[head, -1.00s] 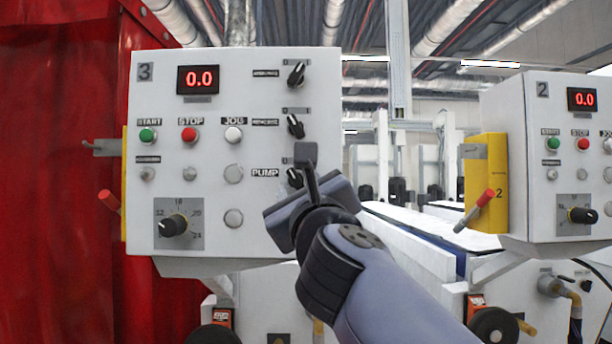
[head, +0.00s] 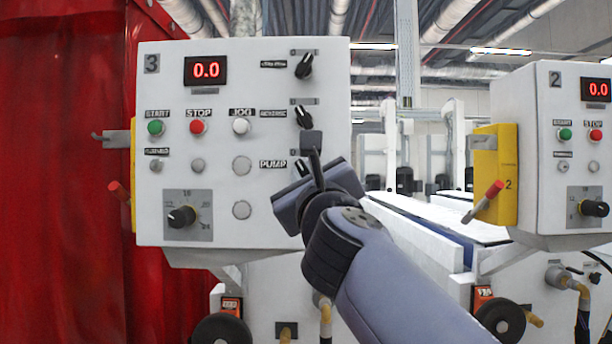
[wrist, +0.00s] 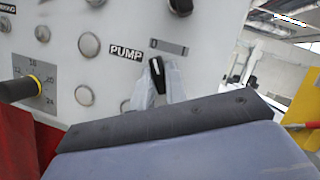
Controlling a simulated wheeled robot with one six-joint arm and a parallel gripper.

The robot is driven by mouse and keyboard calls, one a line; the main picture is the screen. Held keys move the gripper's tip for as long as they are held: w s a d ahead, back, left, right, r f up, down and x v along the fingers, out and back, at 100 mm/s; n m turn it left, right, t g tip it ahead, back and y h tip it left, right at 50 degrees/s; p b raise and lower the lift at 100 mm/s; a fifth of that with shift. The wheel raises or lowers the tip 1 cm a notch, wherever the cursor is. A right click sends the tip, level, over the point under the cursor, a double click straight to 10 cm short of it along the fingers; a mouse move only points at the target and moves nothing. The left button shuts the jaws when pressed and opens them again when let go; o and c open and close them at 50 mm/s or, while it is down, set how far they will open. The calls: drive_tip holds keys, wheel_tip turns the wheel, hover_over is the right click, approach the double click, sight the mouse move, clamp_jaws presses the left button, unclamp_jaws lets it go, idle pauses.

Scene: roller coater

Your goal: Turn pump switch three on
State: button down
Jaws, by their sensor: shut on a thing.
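The control panel marked 3 (head: 215,110) fills the left middle of the head view. Its pump switch (head: 301,168) is a small black knob right of the PUMP label, partly hidden by my wrist in the head view. In the wrist view the pump switch (wrist: 156,74) shows clearly, its white mark leaning slightly left of straight up, below a grey scale plate (wrist: 168,47). My gripper (wrist: 159,82) has its pale fingers on either side of the knob and is shut on it. The fingertips are mostly hidden in the head view.
Above the pump switch are two more black rotary switches, one by the REVERSE label (head: 303,116) and one at the top (head: 304,65). Green, red and white buttons and a dial (head: 181,216) sit to the left. Panel 2 (head: 560,150), with its yellow bracket (head: 497,176), stands at right.

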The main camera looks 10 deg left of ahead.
drive_tip(key=shift+f+m+b, duration=0.2)
drive_tip(key=shift+m+b, duration=0.2)
drive_tip(key=shift+b, duration=0.05)
drive_tip(key=m+h+b, duration=0.1)
drive_tip(key=m+h, duration=0.1)
drive_tip(key=m, duration=0.2)
drive_tip(key=m+t+h+b, duration=0.1)
drive_tip(key=m+h+b, duration=0.1)
drive_tip(key=m, duration=0.2)
drive_tip(key=m+t+h+b, duration=0.1)
drive_tip(key=m+h, duration=0.1)
drive_tip(key=m, duration=0.1)
drive_tip(key=shift+a+m, duration=0.35)
drive_tip(key=shift+m, duration=0.05)
drive_tip(key=shift+r+m+h, duration=0.15)
drive_tip(key=shift+m+h, duration=1.05)
drive_tip(key=shift+m, duration=1.4)
drive_tip(key=c, duration=1.4)
unclamp_jaws()
drive_tip(key=shift+c, duration=0.2)
